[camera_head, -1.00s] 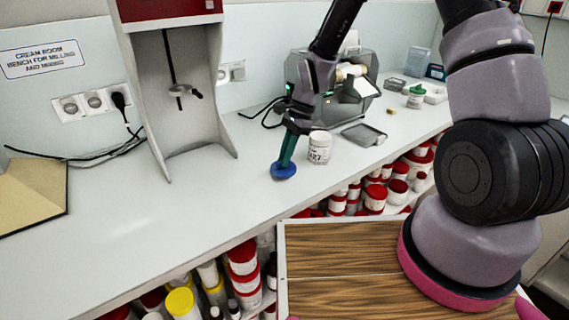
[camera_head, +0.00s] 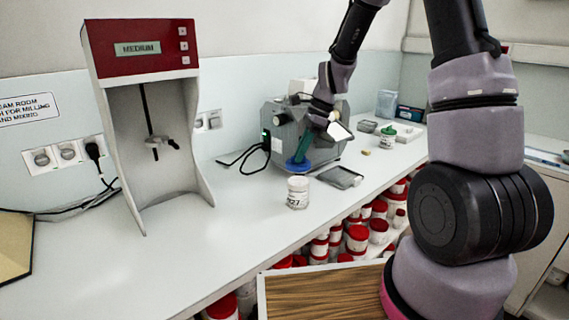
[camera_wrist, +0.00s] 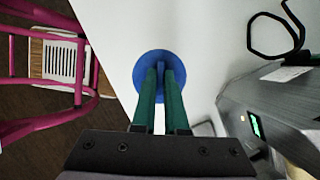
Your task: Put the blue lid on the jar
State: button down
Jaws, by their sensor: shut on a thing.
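The blue lid (camera_head: 298,166) is held in my gripper (camera_head: 303,155), with the green fingers shut on it. The lid is a round disc, held roughly flat, and appears raised above the bench. The jar (camera_head: 298,193) is a small white pot with a dark printed label, standing upright on the bench. In the head view the lid appears just above and behind the jar, apart from it. In the wrist view the lid (camera_wrist: 143,72) lies under the tips of my gripper (camera_wrist: 161,72); I cannot make out the jar there.
A grey mill (camera_head: 277,135) stands close behind my gripper, with a grey tray (camera_head: 340,177) to the jar's right. A red-topped mixer (camera_head: 140,48) stands at the left. Red-lidded pots (camera_head: 357,238) fill the shelf below. The bench left of the jar (camera_head: 235,225) is clear.

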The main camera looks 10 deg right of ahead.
aim_at(303, 162)
jog(key=shift+d+f, duration=0.1)
jog(key=shift+f, duration=2.1)
jog(key=shift+f, duration=0.65)
dwell(0.7)
jog(key=shift+c, duration=1.9)
grip_release()
jog(key=shift+r, duration=0.15)
jog(key=shift+r, duration=2.1)
grip_shut()
